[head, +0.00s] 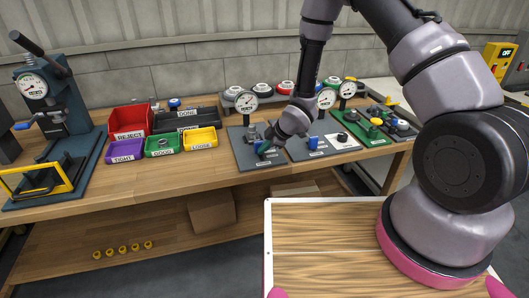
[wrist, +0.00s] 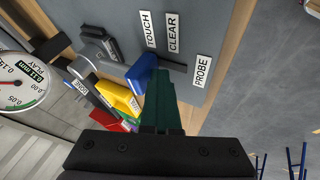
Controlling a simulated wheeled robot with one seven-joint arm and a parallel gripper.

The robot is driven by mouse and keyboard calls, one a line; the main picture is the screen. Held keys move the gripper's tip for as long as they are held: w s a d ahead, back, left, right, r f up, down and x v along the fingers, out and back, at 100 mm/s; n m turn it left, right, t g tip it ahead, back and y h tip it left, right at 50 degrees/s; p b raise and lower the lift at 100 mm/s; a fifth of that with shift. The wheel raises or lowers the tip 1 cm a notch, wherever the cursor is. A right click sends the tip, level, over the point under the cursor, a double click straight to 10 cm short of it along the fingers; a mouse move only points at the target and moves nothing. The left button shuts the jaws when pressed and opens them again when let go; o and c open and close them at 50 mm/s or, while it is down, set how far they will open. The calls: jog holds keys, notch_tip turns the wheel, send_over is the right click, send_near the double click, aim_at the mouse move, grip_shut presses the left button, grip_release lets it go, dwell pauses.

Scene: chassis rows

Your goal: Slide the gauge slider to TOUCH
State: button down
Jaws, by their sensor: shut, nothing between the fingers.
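The gauge slider is a blue block (wrist: 141,74) in the wrist view, at the left end of the visible dark slot (wrist: 174,65). It lies in line with the TOUCH label (wrist: 149,29). The CLEAR label (wrist: 173,33) is to its right, with bare slot below it. My gripper (wrist: 165,95) is shut and empty, its dark green fingers right beside the block on the CLEAR side. I cannot tell whether they touch. In the head view my gripper (head: 263,149) is low over the grey gauge plate (head: 246,163), and the slider is hard to make out there.
A PROBE label (wrist: 202,70) is on the plate. A dial gauge (head: 246,101) stands at its back. Left of the plate are the yellow bin (head: 200,139), green bin (head: 162,147) and red bin (head: 130,121). A neighbouring plate with a blue knob (head: 313,143) is to the right.

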jog(key=shift+w+r, duration=0.15)
jog(key=shift+w, duration=0.1)
jog(key=shift+d+r, duration=0.1)
jog(key=shift+r, duration=0.1)
jog(key=s+d+r+m+t+h, duration=0.15)
jog(key=d+r+m, duration=0.25)
jog(key=d+r, duration=0.45)
jog(key=d+r+m+t+h, duration=0.1)
jog(key=d+r+m+h, duration=0.3)
jog(key=r, duration=0.8)
jog(key=s+d+r+m+t+y, duration=0.1)
jog(key=d+r+m, duration=0.2)
jog(key=d+r, duration=0.6)
jog(key=s+d+r+m, duration=0.1)
jog(key=s+r+m, duration=0.5)
jog(key=s+r, duration=0.2)
jog(key=s+d+r+m, duration=0.2)
jog(key=s+r+m, duration=0.5)
jog(key=s, duration=0.6)
notch_tip(320, 180, up, 2)
jog(key=shift+s+d+r, duration=0.1)
jog(key=shift+s+d, duration=0.1)
jog(key=shift+s, duration=0.05)
jog(key=shift+g+y, duration=0.25)
